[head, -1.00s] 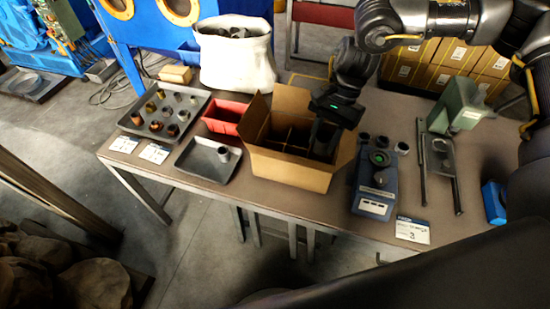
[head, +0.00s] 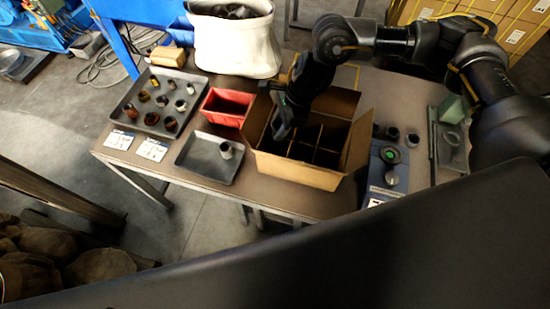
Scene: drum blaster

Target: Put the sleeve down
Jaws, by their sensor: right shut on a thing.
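My right gripper (head: 284,118) reaches down over the left part of the open cardboard box (head: 296,172). It is shut on a sleeve (head: 281,132), a small greyish piece at the fingertips. The sleeve is mostly hidden by the fingers and is small in the picture. I cannot tell whether it touches the box floor or a divider. The box has several dark compartments inside. My left gripper is not in view.
Left of the box are a red bin (head: 228,104), a grey tray (head: 193,160) holding one grey sleeve (head: 226,150), and a larger tray (head: 128,119) with several sleeves. A blue device (head: 384,178) with a green button stands right of the box, beside several small cylinders.

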